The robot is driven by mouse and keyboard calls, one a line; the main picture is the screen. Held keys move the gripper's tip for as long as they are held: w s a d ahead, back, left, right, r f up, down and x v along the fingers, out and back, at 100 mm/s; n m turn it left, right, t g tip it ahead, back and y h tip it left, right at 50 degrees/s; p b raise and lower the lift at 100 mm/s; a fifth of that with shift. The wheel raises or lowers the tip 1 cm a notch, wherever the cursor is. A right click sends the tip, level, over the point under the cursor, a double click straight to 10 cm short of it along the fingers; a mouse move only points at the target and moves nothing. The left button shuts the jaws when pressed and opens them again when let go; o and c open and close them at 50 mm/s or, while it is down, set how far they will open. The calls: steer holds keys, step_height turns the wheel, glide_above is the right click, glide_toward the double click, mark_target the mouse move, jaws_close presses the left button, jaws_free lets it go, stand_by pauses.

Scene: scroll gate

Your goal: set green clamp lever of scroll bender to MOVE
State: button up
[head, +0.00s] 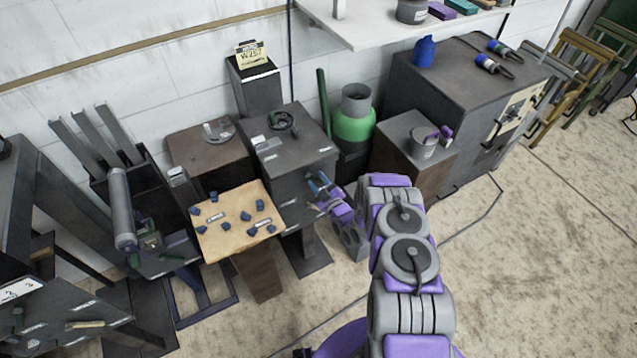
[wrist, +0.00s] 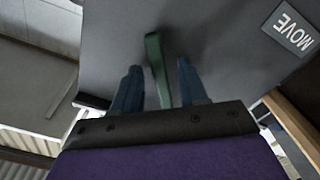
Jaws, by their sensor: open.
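The green clamp lever (wrist: 157,68) shows in the wrist view, standing out from the grey face of the scroll bender (wrist: 215,60). A MOVE label (wrist: 289,27) is on that face, to the right of the lever in this view. My gripper (wrist: 160,80) is open, with one blue finger on each side of the lever; I cannot tell whether either finger touches it. In the head view my gripper (head: 322,187) is at the right side of the dark bender cabinet (head: 295,160), and the lever is hidden or too small to make out.
A tan-topped table (head: 235,218) with several small blue blocks stands in front of the bender.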

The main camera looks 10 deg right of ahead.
jaws_close()
stand_by(0.6)
